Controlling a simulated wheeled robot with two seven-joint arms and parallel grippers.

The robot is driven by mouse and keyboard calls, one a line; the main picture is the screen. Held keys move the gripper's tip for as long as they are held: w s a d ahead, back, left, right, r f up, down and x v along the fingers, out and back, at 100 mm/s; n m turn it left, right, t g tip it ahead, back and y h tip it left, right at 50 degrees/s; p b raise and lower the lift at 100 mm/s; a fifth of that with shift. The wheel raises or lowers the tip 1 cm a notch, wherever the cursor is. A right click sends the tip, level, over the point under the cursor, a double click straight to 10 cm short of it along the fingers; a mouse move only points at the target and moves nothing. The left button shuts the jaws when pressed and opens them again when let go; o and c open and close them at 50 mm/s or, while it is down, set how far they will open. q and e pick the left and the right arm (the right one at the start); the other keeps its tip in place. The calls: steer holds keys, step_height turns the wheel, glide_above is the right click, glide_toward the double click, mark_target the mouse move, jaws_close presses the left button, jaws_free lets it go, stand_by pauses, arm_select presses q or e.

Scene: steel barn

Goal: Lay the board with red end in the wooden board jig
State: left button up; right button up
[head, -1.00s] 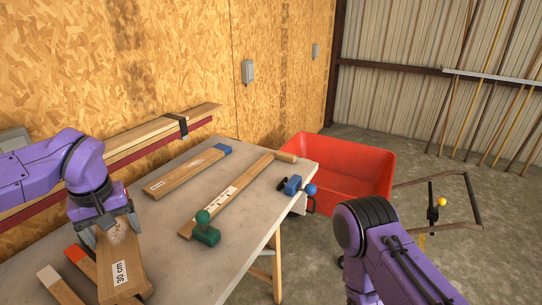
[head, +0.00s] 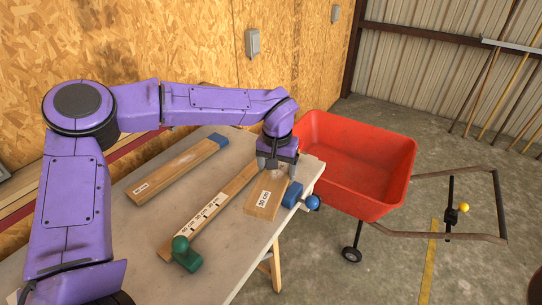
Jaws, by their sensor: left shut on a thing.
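My left gripper (head: 275,160) is shut on a plain wooden board (head: 264,197) with a "30 cm" label. The board lies along the right side of the wooden board jig (head: 209,212), a long wooden strip with white scale labels. I cannot tell whether the board touches the table or the strip. Its near end is plain wood; its far end is hidden under my gripper, and no red shows on it. A green clamp (head: 185,254) sits at the jig's near end, and a blue clamp (head: 292,195) beside the board on the right. My right gripper is out of view.
A board with a blue end (head: 180,171) lies at the back of the grey table (head: 150,226). A red cart (head: 355,165) stands close beyond the table's right end. The wood-panel wall (head: 150,60) runs behind. Bare tabletop shows between the blue-ended board and the jig.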

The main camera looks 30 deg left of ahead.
arm_select(q)
steer(key=s+a+m+p, duration=0.2)
steer(key=a+p, duration=0.3)
arm_select(e)
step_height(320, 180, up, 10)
steer(key=p, duration=0.1)
arm_select(q)
steer(key=shift+m+h, duration=0.3)
steer(key=shift+m, duration=0.1)
steer(key=f+b, duration=0.3)
steer(key=s+a+f+b, duration=0.1)
steer(key=f+b, duration=0.1)
steer(key=f, duration=0.1)
steer(key=a+f+b, duration=0.1)
steer(key=f+b, duration=0.2)
steer(key=shift+s+f+b, duration=0.15)
steer(key=shift+f+b, duration=0.2)
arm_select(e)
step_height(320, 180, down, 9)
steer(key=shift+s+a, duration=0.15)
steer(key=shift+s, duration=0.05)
arm_select(q)
steer(key=shift+r, duration=0.1)
steer(key=shift+f, duration=0.6)
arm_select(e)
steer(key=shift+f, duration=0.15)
arm_select(q)
steer(key=o, duration=1.2)
steer(key=shift+o, duration=0.2)
